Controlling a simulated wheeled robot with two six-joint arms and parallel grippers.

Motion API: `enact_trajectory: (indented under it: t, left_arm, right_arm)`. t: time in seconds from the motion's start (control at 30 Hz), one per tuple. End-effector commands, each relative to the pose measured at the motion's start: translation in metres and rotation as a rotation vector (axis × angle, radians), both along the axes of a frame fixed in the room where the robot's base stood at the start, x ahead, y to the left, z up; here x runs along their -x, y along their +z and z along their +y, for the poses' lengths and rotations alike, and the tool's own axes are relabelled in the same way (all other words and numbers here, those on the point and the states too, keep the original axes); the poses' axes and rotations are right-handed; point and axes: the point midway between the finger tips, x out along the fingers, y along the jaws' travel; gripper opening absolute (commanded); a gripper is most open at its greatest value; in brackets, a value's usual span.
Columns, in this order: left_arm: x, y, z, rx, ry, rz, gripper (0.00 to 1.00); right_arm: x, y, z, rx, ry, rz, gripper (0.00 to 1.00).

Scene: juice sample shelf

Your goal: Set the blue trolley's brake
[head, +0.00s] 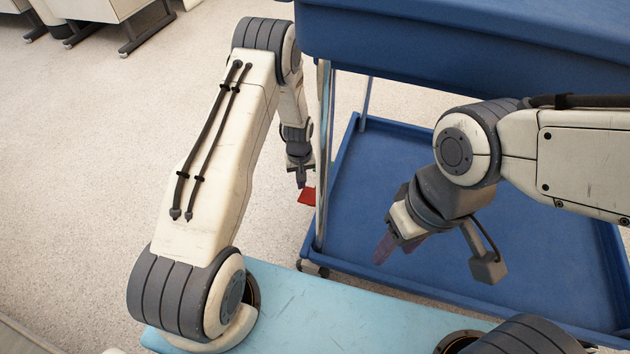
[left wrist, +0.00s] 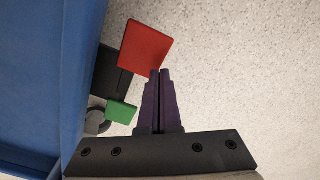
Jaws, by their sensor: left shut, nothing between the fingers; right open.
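The blue trolley (head: 480,225) stands in front of me, with a lower shelf and a deep upper part. At its left side a red pedal (head: 307,197) sticks out near the floor. In the left wrist view the red pedal (left wrist: 146,47) and a smaller green pedal (left wrist: 121,111) sit by a dark bracket and a grey caster. My left gripper (head: 302,186) is shut and empty, pointing down over the red pedal. Its fingertips (left wrist: 160,72) overlap the pedal's lower right corner; I cannot tell whether they touch it. My right gripper (head: 384,250) is open and empty above the lower shelf.
The trolley's upper part (head: 450,40) overhangs close to both arms. An upright post (head: 323,150) stands just right of my left gripper. The speckled floor (head: 90,150) to the left is clear. White furniture (head: 95,10) stands at the far upper left.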

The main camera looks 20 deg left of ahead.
Motion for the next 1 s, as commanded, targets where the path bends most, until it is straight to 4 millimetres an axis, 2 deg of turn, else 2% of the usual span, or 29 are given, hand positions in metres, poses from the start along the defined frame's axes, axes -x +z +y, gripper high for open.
enact_trajectory:
  t: [1.0]
  left_arm:
    - [0.000, -0.012, 0.000, 0.000, 0.000, 0.000, 0.00]
  right_arm:
    - [0.000, -0.007, 0.000, 0.000, 0.000, 0.000, 0.50]
